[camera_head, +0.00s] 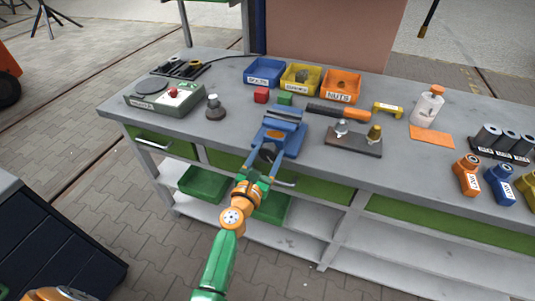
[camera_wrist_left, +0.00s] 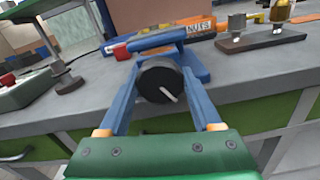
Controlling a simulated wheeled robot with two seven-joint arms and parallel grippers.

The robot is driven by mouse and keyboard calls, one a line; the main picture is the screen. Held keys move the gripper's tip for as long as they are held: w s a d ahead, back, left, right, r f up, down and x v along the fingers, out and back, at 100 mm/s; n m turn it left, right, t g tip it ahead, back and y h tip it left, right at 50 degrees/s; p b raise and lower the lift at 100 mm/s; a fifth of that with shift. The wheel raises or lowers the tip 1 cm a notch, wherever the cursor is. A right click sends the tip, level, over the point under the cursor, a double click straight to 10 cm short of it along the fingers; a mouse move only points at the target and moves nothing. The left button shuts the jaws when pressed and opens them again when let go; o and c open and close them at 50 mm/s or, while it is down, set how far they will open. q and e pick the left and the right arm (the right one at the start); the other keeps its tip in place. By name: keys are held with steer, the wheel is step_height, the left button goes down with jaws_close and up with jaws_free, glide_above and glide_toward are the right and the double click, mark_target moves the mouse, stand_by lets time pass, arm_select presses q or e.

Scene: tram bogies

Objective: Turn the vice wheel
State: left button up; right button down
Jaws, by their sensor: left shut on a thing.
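The blue vice (camera_head: 281,128) is fixed at the front edge of the grey bench. Its dark round wheel (camera_wrist_left: 157,82) faces me, with a thin pale handle standing out from its face at a slant. My left gripper (camera_head: 265,160) reaches up to the front of the vice. In the left wrist view its blue fingers (camera_wrist_left: 160,76) lie on either side of the wheel and are shut on it. In the head view the fingers partly hide the wheel. My right gripper is not in view.
Red (camera_head: 261,95) and green (camera_head: 285,98) blocks sit just behind the vice. A metal plate with fittings (camera_head: 353,142) lies to the right. Blue, yellow and orange bins (camera_head: 341,86) stand behind.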

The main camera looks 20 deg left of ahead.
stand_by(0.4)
arm_select(q)
steer(key=o, duration=1.4)
steer(key=s, duration=0.7)
steer(key=shift+a, duration=0.1)
steer(key=shift+f, duration=0.1)
